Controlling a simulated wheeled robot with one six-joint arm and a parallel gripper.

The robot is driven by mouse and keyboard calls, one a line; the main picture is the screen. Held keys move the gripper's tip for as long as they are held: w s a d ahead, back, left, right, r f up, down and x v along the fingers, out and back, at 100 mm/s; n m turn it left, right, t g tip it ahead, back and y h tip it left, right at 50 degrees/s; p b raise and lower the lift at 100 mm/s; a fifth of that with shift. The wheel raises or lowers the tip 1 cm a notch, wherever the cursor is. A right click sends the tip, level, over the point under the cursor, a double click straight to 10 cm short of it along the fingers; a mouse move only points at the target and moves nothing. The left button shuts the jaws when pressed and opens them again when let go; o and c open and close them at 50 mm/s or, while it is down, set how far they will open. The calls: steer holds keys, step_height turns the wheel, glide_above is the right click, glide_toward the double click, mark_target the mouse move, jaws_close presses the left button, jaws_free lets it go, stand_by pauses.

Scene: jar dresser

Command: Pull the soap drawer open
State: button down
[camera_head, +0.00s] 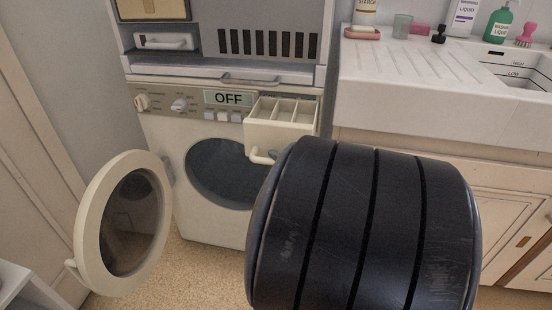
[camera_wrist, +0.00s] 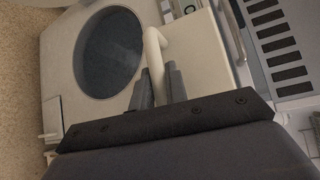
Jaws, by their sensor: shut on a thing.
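The soap drawer (camera_head: 281,125) is a cream drawer with several compartments at the upper right of the washing machine's front. It stands pulled out from the machine, and its compartments look empty. Its curved handle (camera_head: 261,156) hangs at the drawer's front, partly hidden by my dark arm in the head view. In the wrist view the handle (camera_wrist: 154,48) runs between the two grey fingers of my gripper (camera_wrist: 158,82), which is shut on it. The head view does not show my fingers.
The washing machine's round door (camera_head: 125,222) hangs open to the left, away from the dark drum opening (camera_head: 218,172). A white sink counter (camera_head: 430,95) with bottles stands at the right. A dryer-like unit (camera_head: 225,40) with a vent sits above the machine.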

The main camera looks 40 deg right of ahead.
steer(key=c, duration=1.4)
jaws_free()
steer(key=shift+s, duration=0.1)
steer(key=s+r+p, duration=0.1)
steer(key=s+p, duration=0.1)
steer(key=s, duration=0.8)
steer(key=shift+s+a+r+p, duration=0.2)
steer(key=shift+a+r+p, duration=0.1)
steer(key=shift+a, duration=0.1)
steer(key=shift+w+d+f+b, duration=0.2)
steer(key=shift+w+b, duration=0.25)
steer(key=shift+w, duration=1.3)
steer(key=shift+w+d+f+b, duration=0.1)
steer(key=shift+w+f+b, duration=0.3)
steer(key=shift+w, duration=1.4)
steer(key=shift+w+d+f+b, duration=0.15)
steer(key=shift+w+b, duration=0.3)
steer(key=shift+w, duration=1.3)
steer(key=shift+a, duration=0.1)
